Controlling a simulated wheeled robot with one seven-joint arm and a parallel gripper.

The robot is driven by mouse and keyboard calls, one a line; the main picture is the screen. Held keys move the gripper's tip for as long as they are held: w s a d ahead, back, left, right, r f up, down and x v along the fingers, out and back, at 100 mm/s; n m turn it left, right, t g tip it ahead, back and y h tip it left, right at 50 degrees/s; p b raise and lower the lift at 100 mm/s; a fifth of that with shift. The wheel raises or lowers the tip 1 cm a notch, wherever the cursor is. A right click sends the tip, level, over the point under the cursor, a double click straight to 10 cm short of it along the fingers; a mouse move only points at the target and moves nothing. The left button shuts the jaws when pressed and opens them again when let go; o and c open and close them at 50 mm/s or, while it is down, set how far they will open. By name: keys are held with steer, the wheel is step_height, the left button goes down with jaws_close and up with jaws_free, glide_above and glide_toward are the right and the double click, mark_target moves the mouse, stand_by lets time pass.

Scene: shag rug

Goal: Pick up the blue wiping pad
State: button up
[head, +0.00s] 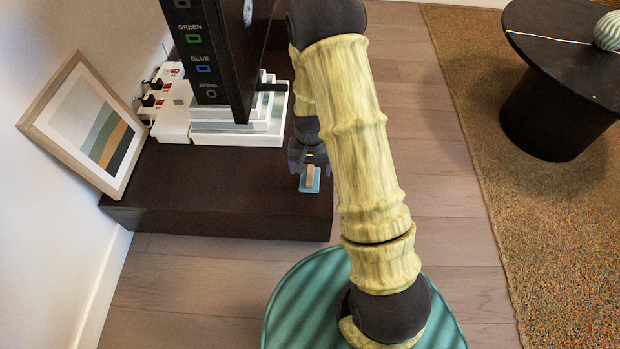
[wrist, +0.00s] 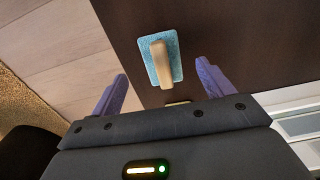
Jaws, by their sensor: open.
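The blue wiping pad (head: 315,186) lies on the dark low cabinet (head: 220,210), near its right end in the head view. It has a tan handle on top. In the wrist view the pad (wrist: 174,48) shows just beyond the fingertips, with its handle between their lines. My gripper (wrist: 161,68) is open and empty, its two purple fingers apart on either side of the pad's near end. In the head view my gripper (head: 309,168) is right at the pad, partly hidden by my arm. I cannot tell its exact height above the cabinet.
A dark panel with coloured labels (head: 205,60) stands on a white stepped base (head: 240,132) behind the pad. A framed picture (head: 90,125) leans on the wall beside power strips (head: 155,95). A round black table (head: 565,60) stands on the rug (head: 540,220) at right.

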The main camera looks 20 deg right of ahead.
mark_target(310, 177)
steer(key=shift+a+f+b, duration=0.1)
steer(key=shift+f+b, duration=2.3)
steer(key=shift+f, duration=0.3)
steer(key=shift+r, duration=0.1)
steer(key=c, duration=1.1)
steer(key=shift+r, duration=0.15)
step_height(310, 177, up, 10)
steer(key=p, duration=0.6)
steer(key=shift+p, duration=0.4)
